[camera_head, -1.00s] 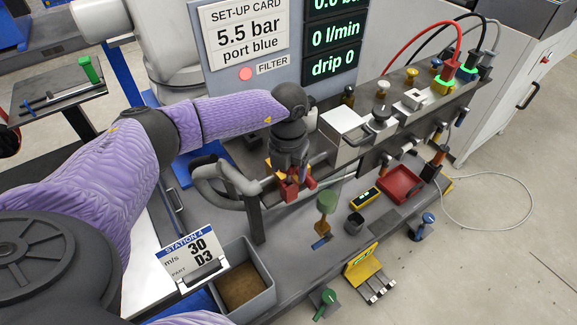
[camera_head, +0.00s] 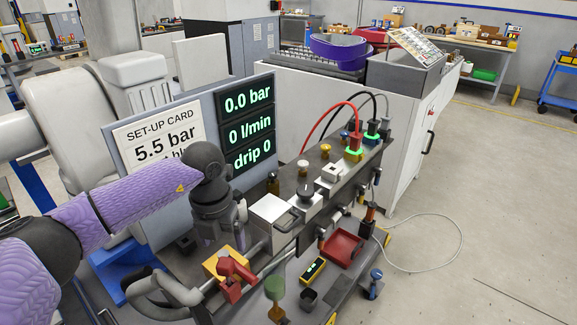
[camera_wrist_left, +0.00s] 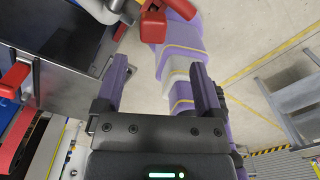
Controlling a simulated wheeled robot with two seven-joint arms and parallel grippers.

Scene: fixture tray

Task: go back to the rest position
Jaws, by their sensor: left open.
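My left gripper (camera_head: 220,228) hangs over the bench, near and a little above the red valve handle (camera_head: 236,272) on its yellow body. In the left wrist view the two purple fingers of the left gripper (camera_wrist_left: 158,92) stand wide apart with nothing held between them. A red handle (camera_wrist_left: 154,24) shows beyond the fingertips at the top of that view. In the head view the fingers are largely hidden by the gripper body. My right gripper is in neither view.
A panel with a set-up card (camera_head: 160,138) and green readouts (camera_head: 248,128) stands behind the left arm. Grey pipes (camera_head: 165,290) run close below the gripper.

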